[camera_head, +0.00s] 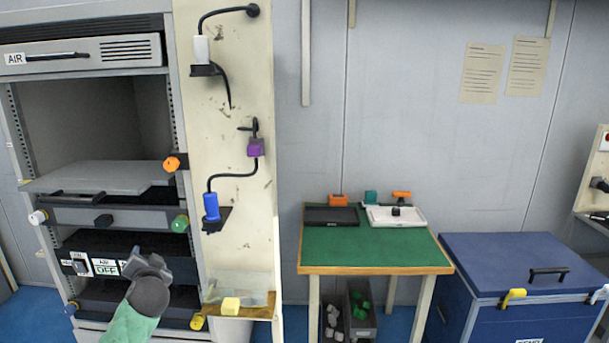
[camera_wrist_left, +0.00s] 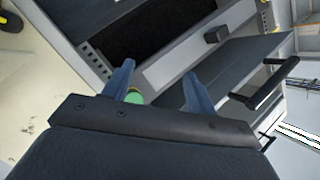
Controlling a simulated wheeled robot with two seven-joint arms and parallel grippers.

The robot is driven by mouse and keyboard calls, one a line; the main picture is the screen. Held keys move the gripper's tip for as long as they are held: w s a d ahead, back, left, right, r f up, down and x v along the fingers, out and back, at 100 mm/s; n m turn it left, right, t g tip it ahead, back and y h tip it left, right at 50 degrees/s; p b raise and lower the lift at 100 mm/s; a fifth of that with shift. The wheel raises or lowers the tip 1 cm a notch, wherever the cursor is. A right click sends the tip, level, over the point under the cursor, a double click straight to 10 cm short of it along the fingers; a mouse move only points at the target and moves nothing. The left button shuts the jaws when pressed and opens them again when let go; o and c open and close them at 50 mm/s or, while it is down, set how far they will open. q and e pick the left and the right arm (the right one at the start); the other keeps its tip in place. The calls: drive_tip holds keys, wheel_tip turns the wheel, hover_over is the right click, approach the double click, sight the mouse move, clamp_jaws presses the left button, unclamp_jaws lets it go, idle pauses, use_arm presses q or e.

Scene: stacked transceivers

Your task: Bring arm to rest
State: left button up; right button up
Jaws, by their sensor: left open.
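My left gripper (camera_head: 148,264) is in front of the lower part of the rack at the left of the head view. Its arm has a green sleeve and comes up from the bottom. In the left wrist view its two blue-grey fingers (camera_wrist_left: 158,88) stand apart with nothing held between them. A green knob (camera_wrist_left: 134,97) shows behind the fingers there; it also shows on the rack front in the head view (camera_head: 180,223). My right gripper is in neither view.
The rack (camera_head: 188,150) has shelves, a panel marked OFF (camera_head: 106,267) and an orange knob (camera_head: 175,162). A beige post (camera_head: 262,200) carries cabled plugs. A green-topped table (camera_head: 370,250) and a blue chest (camera_head: 520,255) stand to the right. Blue floor shows between them.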

use_arm(q)
drive_tip(key=s+d+f+g+h, duration=0.25)
drive_tip(key=s+d+f, duration=0.25)
drive_tip(key=f, duration=0.5)
drive_tip(key=s+d+f+g+h, duration=0.25)
drive_tip(key=s+d+f, duration=0.3)
drive_tip(key=f, duration=0.45)
drive_tip(key=s+d+f+g+h, duration=0.1)
drive_tip(key=s+d+f+g, duration=0.25)
drive_tip(key=s+f, duration=0.45)
drive_tip(key=s+d+f+g+h, duration=0.1)
drive_tip(key=s+d+f, duration=0.3)
drive_tip(key=s, duration=0.5)
drive_tip(key=s+d+f+n+g, duration=0.1)
drive_tip(key=s+d+f, duration=0.3)
drive_tip(key=s+f, duration=0.5)
drive_tip(key=s+d+f+g+h, duration=0.1)
drive_tip(key=s+d+f+g, duration=0.1)
drive_tip(key=s+d+f, duration=0.2)
drive_tip(key=s+f, duration=0.3)
drive_tip(key=s, duration=0.2)
drive_tip(key=shift+s+f+n+h, duration=0.25)
drive_tip(key=shift+n+h, duration=0.05)
drive_tip(key=shift+g, duration=0.25)
